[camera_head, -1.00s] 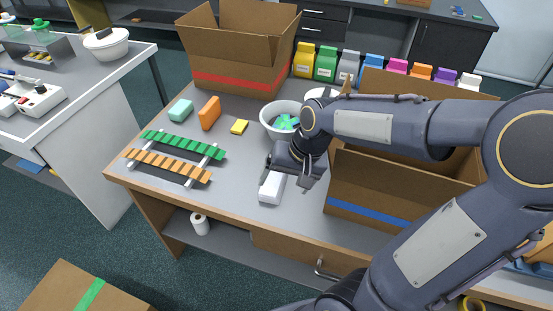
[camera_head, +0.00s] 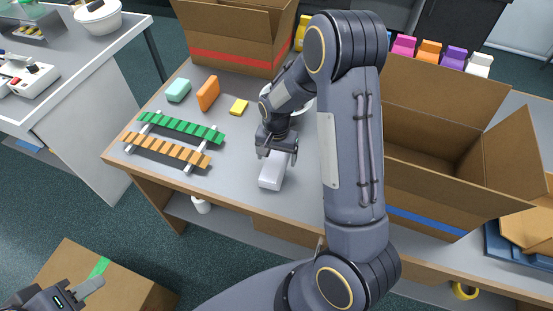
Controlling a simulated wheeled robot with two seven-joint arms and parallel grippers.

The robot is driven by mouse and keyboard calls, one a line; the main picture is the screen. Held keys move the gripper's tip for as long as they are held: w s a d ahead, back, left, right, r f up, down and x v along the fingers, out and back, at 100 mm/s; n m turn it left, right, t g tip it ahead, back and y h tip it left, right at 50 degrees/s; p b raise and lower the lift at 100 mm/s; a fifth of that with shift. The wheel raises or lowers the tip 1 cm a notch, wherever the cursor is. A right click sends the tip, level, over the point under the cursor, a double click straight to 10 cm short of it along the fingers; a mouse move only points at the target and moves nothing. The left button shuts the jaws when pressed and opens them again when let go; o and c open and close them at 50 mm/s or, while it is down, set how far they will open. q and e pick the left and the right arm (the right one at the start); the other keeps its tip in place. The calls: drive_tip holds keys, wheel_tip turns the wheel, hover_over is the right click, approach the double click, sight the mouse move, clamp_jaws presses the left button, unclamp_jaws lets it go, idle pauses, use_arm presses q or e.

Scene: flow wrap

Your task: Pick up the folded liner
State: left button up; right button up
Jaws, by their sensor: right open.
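A white block (camera_head: 271,174), which looks like the folded liner, lies on the grey table (camera_head: 228,178) near its front edge. My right gripper (camera_head: 278,157) is over the far end of the block, pointing down with its fingers apart. I cannot tell whether the fingers touch the block. My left gripper (camera_head: 88,289) shows only in part at the bottom left, far from the table top, and its jaw gap is not clear.
An open box with a red stripe (camera_head: 225,55) stands behind, and one with a blue stripe (camera_head: 425,222) stands right. Green and orange slatted racks (camera_head: 168,147) lie left. A bowl (camera_head: 306,104) is partly behind my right arm.

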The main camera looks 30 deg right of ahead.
drive_tip(key=shift+f, duration=0.65)
drive_tip(key=c, duration=1.1)
drive_tip(key=shift+o, duration=0.2)
wheel_tip(320, 180, up, 22)
drive_tip(key=p, duration=0.9)
wheel_tip(320, 180, up, 7)
wheel_tip(320, 180, down, 7)
